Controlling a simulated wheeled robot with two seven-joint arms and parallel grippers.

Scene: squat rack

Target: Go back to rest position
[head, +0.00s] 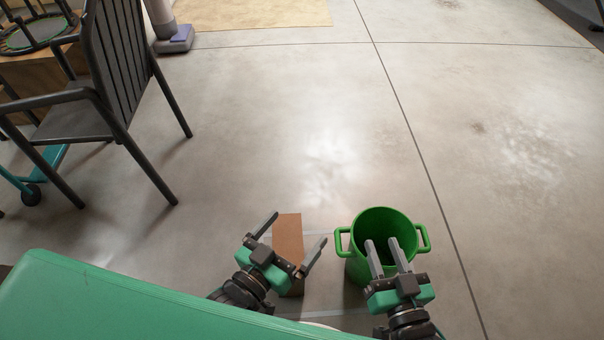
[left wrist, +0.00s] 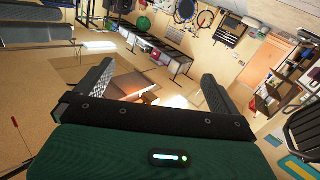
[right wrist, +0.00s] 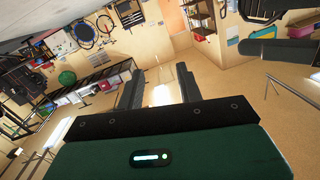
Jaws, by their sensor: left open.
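My left gripper (head: 300,227) is at the lower middle of the head view, fingers spread wide and empty. It appears in front of a brown box (head: 288,228); I cannot tell if it touches it. In the left wrist view the same gripper (left wrist: 157,70) has nothing between its fingers. My right gripper (head: 382,243) overlaps the green bucket (head: 356,262) in the head view, its fingers parallel with a narrow gap. In the right wrist view this gripper (right wrist: 158,69) shows two separate fingers with nothing held.
A green padded surface (head: 130,305) fills the lower left of the head view, close to the left arm. A dark metal chair (head: 120,70) stands at the upper left. The concrete floor (head: 520,180) is clear ahead and to the right.

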